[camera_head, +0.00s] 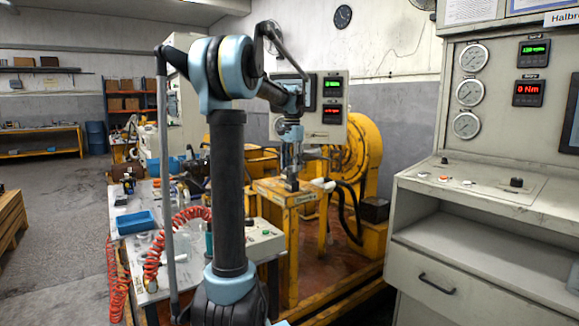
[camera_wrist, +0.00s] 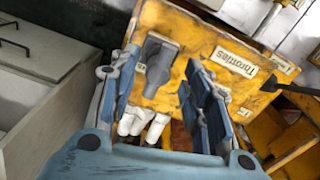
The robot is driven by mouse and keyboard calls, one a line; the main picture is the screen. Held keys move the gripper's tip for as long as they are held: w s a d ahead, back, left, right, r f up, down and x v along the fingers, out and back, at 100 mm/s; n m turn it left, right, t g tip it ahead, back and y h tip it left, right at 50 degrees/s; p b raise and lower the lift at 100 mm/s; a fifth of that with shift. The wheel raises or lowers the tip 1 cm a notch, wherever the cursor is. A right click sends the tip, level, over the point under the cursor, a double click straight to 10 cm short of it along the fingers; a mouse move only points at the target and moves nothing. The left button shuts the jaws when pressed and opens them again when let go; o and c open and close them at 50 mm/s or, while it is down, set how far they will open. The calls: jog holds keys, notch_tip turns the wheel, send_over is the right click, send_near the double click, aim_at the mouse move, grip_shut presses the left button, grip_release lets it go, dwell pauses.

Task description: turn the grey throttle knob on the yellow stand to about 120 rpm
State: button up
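The yellow stand (camera_head: 273,189) is in the middle of the head view, with a label reading "Throttles" in the wrist view (camera_wrist: 237,63). The grey throttle knob (camera_wrist: 157,68) is on its top face. My gripper (camera_head: 291,168) points down over the stand. In the wrist view my gripper (camera_wrist: 163,76) is open, with one blue finger on each side of the knob and nearer to it on the left. I see a gap to the right finger; contact on the left I cannot tell. In the head view my gripper hides most of the knob.
Two white handles (camera_wrist: 143,122) lie close to the knob, near the fingers. A display box behind has green (camera_head: 333,83) and red readouts, too small to read. A grey console (camera_head: 480,190) at right shows a red "0 Nm" readout (camera_head: 528,92). A cluttered table stands at left.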

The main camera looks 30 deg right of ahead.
notch_tip(320, 180, up, 12)
dwell(0.8)
notch_tip(320, 180, up, 5)
jog(key=n, duration=0.1)
notch_tip(320, 180, down, 17)
jog(key=shift+a+f, duration=0.1)
dwell(0.8)
grip_shut()
